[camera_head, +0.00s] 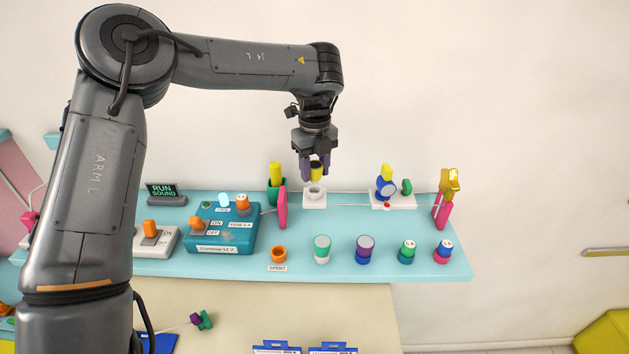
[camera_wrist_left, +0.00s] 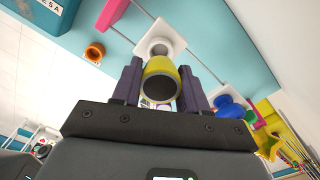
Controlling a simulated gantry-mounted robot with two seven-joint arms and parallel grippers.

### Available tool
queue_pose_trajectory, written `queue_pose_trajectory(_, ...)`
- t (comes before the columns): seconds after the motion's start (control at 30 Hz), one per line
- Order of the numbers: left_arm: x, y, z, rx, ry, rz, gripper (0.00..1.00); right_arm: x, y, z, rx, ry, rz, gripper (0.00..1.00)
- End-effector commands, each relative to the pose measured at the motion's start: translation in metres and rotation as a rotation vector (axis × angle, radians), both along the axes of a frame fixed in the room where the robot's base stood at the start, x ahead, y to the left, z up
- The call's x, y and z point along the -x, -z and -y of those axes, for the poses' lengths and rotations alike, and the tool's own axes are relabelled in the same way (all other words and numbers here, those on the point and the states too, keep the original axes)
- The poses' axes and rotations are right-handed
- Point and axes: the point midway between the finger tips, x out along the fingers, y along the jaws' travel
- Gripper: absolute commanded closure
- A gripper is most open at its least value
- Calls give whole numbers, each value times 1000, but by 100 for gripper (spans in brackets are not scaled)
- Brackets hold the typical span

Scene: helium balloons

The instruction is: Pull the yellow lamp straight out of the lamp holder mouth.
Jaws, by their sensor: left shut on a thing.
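My left gripper (camera_head: 315,170) is shut on the yellow lamp (camera_head: 316,173), which is upright between the dark purple fingers. In the left wrist view the yellow lamp (camera_wrist_left: 160,82) sits between both fingers, its dark round end facing the camera. The white lamp holder (camera_head: 314,197) stands on the blue shelf directly below. Its round mouth shows under the lamp, and the lamp appears to be just above it, apart. The holder also shows beyond the lamp in the left wrist view (camera_wrist_left: 160,42). My right gripper is in neither view.
On the blue shelf (camera_head: 345,225), a pink upright piece (camera_head: 282,207) and a green holder with a yellow block (camera_head: 276,184) stand left of the lamp holder. An orange ring (camera_head: 279,254) and several coloured cylinders line the front. A white base with coloured parts (camera_head: 393,200) is to the right.

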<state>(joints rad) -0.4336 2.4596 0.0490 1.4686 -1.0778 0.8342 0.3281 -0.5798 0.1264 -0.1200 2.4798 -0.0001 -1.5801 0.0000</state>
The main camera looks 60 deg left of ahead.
Motion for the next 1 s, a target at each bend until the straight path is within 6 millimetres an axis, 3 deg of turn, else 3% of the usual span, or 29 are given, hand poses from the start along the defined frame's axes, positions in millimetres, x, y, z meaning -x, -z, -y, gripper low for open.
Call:
queue_pose_trajectory(0.63,0,-35,0,0,0,0,98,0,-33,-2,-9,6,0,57)
queue_pose_trajectory(1.0,0,-39,0,0,0,0,98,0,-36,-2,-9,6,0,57)
